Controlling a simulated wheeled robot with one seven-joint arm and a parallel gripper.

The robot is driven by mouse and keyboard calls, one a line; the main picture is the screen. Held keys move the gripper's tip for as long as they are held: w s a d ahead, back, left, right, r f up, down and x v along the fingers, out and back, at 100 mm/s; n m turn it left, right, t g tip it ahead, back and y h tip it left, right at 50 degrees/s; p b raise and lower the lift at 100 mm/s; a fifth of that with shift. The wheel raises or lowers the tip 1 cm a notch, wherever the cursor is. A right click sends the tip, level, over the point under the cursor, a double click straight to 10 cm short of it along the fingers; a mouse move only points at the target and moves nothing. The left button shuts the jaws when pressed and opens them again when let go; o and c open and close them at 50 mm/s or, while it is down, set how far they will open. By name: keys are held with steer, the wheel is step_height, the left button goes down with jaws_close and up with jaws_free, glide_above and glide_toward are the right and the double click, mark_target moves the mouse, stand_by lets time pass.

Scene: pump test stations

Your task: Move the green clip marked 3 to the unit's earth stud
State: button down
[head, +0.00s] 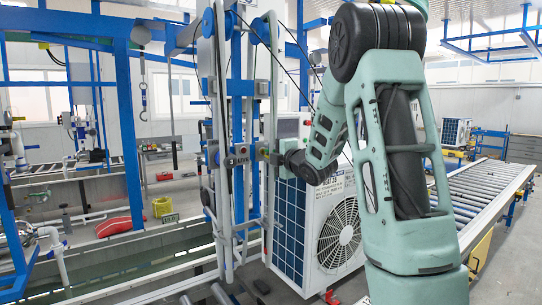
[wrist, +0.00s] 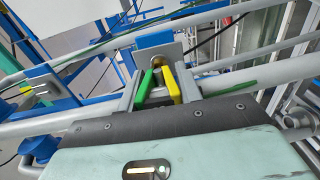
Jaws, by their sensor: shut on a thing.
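My gripper (wrist: 158,88) is shut in the wrist view. Between its fingers are a green piece (wrist: 146,85) and a yellow piece (wrist: 171,86), which I take to be the green clip; no number is legible on it. A round metal part shows just beyond them, in front of a grey plate. In the head view my gripper (head: 272,152) is at the upright frame, left of the unit's top corner; the clip is too small to make out there. The unit (head: 318,225) is a white box with a dark finned side and a round fan grille. I cannot make out its earth stud.
Grey and blue uprights (head: 232,110) stand close around my gripper. A small red button (head: 243,150) is on the frame beside it. A roller conveyor (head: 485,195) runs at the right. A green cable (wrist: 240,87) lies along a grey pipe in the wrist view.

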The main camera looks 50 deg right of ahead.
steer(key=shift+b+v, duration=0.95)
steer(key=shift+v, duration=1.95)
